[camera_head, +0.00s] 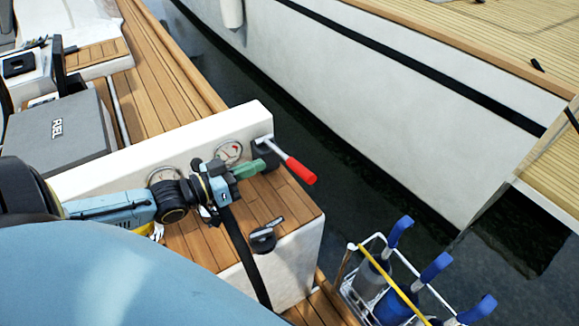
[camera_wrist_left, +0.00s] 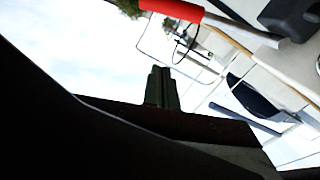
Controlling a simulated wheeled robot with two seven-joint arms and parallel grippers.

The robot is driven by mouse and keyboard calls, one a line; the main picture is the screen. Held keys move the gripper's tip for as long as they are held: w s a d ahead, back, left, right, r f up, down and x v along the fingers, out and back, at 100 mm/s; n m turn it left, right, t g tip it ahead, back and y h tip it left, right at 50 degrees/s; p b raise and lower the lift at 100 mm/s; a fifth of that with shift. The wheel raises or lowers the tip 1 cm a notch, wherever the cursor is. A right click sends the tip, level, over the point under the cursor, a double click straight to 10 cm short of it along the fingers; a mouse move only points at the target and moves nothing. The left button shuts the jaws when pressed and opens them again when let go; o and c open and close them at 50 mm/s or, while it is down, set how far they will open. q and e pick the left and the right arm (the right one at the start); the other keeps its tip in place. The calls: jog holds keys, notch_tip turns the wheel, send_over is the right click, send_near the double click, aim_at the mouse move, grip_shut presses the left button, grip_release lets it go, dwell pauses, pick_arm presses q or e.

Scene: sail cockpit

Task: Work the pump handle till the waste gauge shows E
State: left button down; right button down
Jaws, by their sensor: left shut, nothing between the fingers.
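The pump handle (camera_head: 300,170) has a red grip on a pale metal lever. The lever comes from a black pump body (camera_head: 266,154) at the end of the white panel. The handle slants down to the right. A round gauge (camera_head: 229,152) with some red on its face sits beside the pump; its reading is too small to tell. A second gauge (camera_head: 163,176) is partly hidden behind my arm. My left gripper (camera_head: 254,169) is shut and empty, just left of the red grip and apart from it. The left wrist view shows its closed fingers (camera_wrist_left: 162,88) and the red grip (camera_wrist_left: 174,10) beyond them.
A black knob (camera_head: 263,238) sits on the teak seat below my gripper. A white rack (camera_head: 372,243) with blue-handled items stands at lower right. Open water and another white hull (camera_head: 400,110) lie beyond the handle.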

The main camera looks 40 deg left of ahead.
aim_at(286, 157)
pick_arm(q)
jog(key=w+d+f+b, duration=0.1)
jog(key=w+d+f, duration=0.3)
jog(key=w, duration=0.4)
jog(key=shift+d+f+b, duration=0.15)
jog(key=shift+d+b, duration=0.05)
jog(key=shift+b, duration=0.15)
pick_arm(e)
jog(key=shift+f, duration=0.95)
